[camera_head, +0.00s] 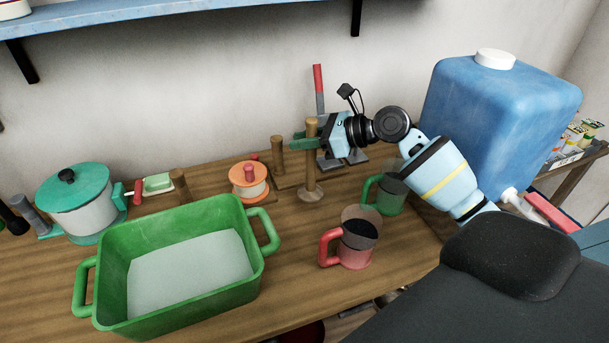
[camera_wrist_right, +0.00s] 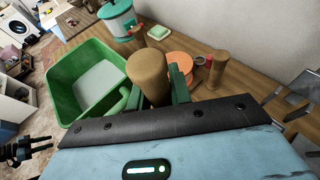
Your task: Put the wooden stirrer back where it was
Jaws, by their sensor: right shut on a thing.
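The wooden stirrer (camera_head: 311,158) is a brown upright shaft with a wider round foot. My right gripper (camera_head: 305,140) is shut on its upper part, with green fingers on either side. In the right wrist view the stirrer's round top (camera_wrist_right: 148,72) stands between the fingers of the gripper (camera_wrist_right: 160,88). The foot is at or just above the tabletop, in front of a wooden board (camera_head: 284,181); I cannot tell whether it touches.
A green basin (camera_head: 105,285) stands front left, with an orange-lidded pot (camera_head: 249,180) behind it. A wooden post (camera_head: 277,155) stands behind the stirrer. A red mug (camera_head: 352,254) and a green mug (camera_head: 390,199) stand to the right, before a blue water tank (camera_head: 495,120).

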